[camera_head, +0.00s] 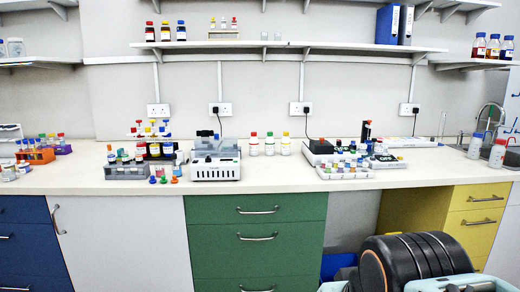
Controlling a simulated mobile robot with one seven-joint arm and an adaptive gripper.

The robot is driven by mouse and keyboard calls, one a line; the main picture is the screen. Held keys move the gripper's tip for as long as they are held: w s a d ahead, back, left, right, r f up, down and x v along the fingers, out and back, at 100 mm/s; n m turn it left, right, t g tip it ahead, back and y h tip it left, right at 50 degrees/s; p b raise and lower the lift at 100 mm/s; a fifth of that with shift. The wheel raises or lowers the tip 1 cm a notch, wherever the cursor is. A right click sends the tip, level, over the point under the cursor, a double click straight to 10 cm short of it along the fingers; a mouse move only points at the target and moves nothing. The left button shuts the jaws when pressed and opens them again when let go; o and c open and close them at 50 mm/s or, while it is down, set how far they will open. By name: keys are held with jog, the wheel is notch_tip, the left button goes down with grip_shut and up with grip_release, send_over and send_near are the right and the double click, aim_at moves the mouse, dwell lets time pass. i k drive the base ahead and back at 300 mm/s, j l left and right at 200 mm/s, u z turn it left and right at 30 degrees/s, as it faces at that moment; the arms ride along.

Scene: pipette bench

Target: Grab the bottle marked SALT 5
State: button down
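Several small bottles stand on the bench, but their labels are too small to read, so I cannot tell which one is marked SALT 5. More small bottles with coloured caps stand in and around a dark rack (160,152) at the left. Three dark bottles (165,32) stand on the upper shelf. My gripper is not in view.
A white bench instrument (215,172) stands left of the white bottles. Another device (335,152) with small vials stands to their right. Tube racks (38,156) are at the far left, and a sink (510,157) is at the right. The countertop (270,176) is clear before the white bottles.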

aim_at(270, 141)
jog(key=i, duration=1.15)
